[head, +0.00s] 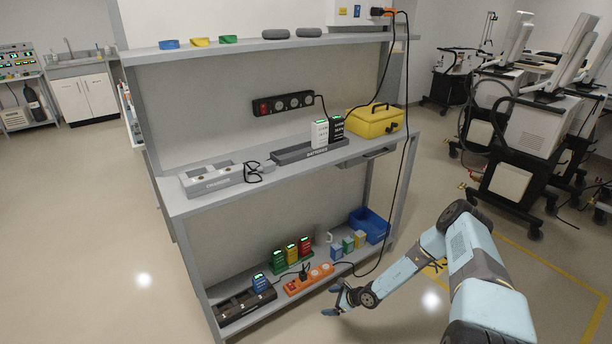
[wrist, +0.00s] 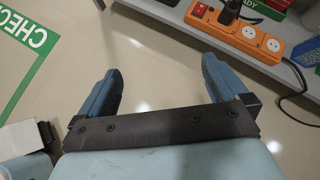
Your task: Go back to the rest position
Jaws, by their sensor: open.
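My gripper (head: 337,299) is at the end of my light-blue arm, low down in front of the bench's bottom shelf in the head view. In the wrist view my gripper (wrist: 160,85) shows two blue fingers spread wide apart, with only floor between them. It is open and empty. The orange power strip (wrist: 245,35) lies on the shelf edge beyond the right finger, apart from it. The same orange strip (head: 309,279) shows on the bottom shelf in the head view, with a black plug in it.
The workbench (head: 255,207) carries chargers, a yellow box (head: 375,120) and a blue bin (head: 369,225). A black cable (head: 402,180) hangs down its right side. Ventilator carts (head: 520,130) stand at the right. The floor (head: 90,220) at the left is clear.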

